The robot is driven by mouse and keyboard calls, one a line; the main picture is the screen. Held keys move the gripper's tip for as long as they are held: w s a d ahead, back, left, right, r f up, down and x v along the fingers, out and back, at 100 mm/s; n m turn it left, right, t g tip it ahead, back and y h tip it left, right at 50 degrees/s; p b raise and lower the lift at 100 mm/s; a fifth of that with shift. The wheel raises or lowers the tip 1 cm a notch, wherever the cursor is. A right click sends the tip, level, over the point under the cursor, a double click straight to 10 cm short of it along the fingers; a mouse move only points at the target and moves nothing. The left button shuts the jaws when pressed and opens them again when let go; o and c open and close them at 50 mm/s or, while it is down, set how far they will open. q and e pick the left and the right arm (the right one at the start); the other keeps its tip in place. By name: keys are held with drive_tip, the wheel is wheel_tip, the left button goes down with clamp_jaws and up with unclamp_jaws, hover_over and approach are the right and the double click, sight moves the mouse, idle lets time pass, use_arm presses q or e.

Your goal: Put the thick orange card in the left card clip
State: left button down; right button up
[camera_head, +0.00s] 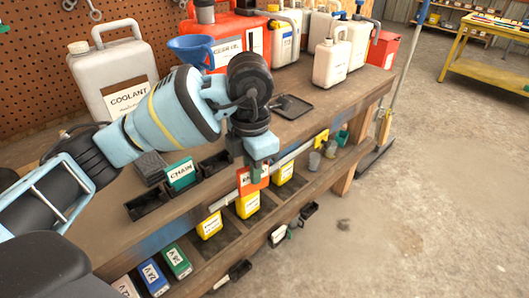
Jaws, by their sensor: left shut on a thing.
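My left gripper (258,165) is shut on the orange card (245,184), which hangs upright from it near the bench's front edge. One finger covers part of the card's face and lettering. A low black holder (143,206) lies empty at the left on the bench. A teal card marked CHAIN (180,174) stands just right of it. Another black holder (215,164) is right of that card. I cannot tell for sure which of these is the left card clip. The card is apart from both black holders. My right gripper is out of view.
A coolant jug (112,72), a blue funnel (191,46) and white jugs (331,62) stand along the back of the wooden bench (319,99). A black tray (292,107) lies right of my gripper. Yellow bottles (247,205) and other containers fill the lower shelf.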

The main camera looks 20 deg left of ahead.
sight(242, 188)
use_arm(q)
drive_tip(key=m, duration=0.3)
drive_tip(key=shift+s+a+f+m, duration=0.1)
drive_tip(key=shift+s+f+m, duration=0.15)
drive_tip(key=shift+m, duration=0.15)
drive_tip(key=m, duration=0.4)
drive_tip(key=shift+s+f, duration=0.25)
drive_tip(key=m, duration=0.3)
drive_tip(key=shift+s+a+f+m, duration=0.1)
drive_tip(key=shift+s+f+m, duration=0.15)
drive_tip(key=shift+m, duration=0.15)
drive_tip(key=m, duration=0.3)
drive_tip(key=shift+s+f+m, duration=0.25)
drive_tip(key=shift+m, duration=0.05)
drive_tip(key=m, duration=0.4)
drive_tip(key=shift+s+a+f, duration=0.15)
drive_tip(key=shift+s+f, duration=0.1)
drive_tip(key=shift+s, duration=0.05)
drive_tip(key=m, duration=0.3)
drive_tip(key=shift+s+f+m, duration=0.2)
drive_tip(key=shift+s+m, duration=0.1)
drive_tip(key=shift+m, duration=0.1)
drive_tip(key=m, duration=0.4)
drive_tip(key=s+m, duration=0.1)
drive_tip(key=m, duration=0.1)
drive_tip(key=shift+a+f, duration=0.1)
drive_tip(key=shift+f, duration=0.3)
